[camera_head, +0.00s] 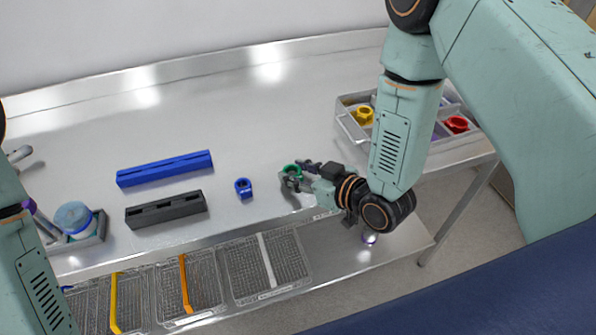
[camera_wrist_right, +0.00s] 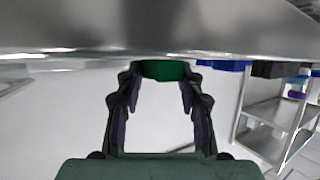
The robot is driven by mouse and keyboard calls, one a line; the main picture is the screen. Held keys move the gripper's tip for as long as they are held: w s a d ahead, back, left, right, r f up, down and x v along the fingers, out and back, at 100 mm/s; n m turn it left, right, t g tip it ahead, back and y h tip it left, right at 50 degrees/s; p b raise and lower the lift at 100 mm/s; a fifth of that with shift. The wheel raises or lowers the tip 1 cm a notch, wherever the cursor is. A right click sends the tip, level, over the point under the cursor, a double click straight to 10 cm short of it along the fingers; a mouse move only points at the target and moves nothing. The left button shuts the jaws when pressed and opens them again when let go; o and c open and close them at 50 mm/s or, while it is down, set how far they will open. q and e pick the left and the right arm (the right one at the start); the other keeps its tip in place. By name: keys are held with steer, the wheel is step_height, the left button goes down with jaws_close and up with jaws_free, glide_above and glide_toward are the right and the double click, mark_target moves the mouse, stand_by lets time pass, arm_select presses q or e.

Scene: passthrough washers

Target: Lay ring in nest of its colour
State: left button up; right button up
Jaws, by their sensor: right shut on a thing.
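A green ring (camera_head: 291,169) is in my right gripper (camera_head: 301,171), low over the steel worktop right of centre. The right gripper is shut on it; in the wrist view the green ring (camera_wrist_right: 160,71) sits between the fingertips, edge-on to the camera. A small blue ring-like piece (camera_head: 243,187) stands on the worktop to the left of the gripper. In the divided grey tray (camera_head: 345,122) at the right are a yellow ring-like piece (camera_head: 364,114) and a red one (camera_head: 457,124). I cannot make out a green nest.
A blue slotted bar (camera_head: 165,168) and a dark grey slotted bar (camera_head: 166,210) lie left of centre. Wire baskets (camera_head: 268,266) line a lower shelf at the front. A grey holder (camera_head: 98,235) with tools stands at the left. The back of the worktop is clear.

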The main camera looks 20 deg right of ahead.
steer(key=shift+w+a+f, duration=0.1)
steer(key=shift+f, duration=0.15)
steer(key=o, duration=0.8)
steer(key=shift+d+r, duration=0.1)
steer(key=shift+d, duration=0.1)
steer(key=shift+o, duration=0.3)
steer(key=shift+a, duration=0.1)
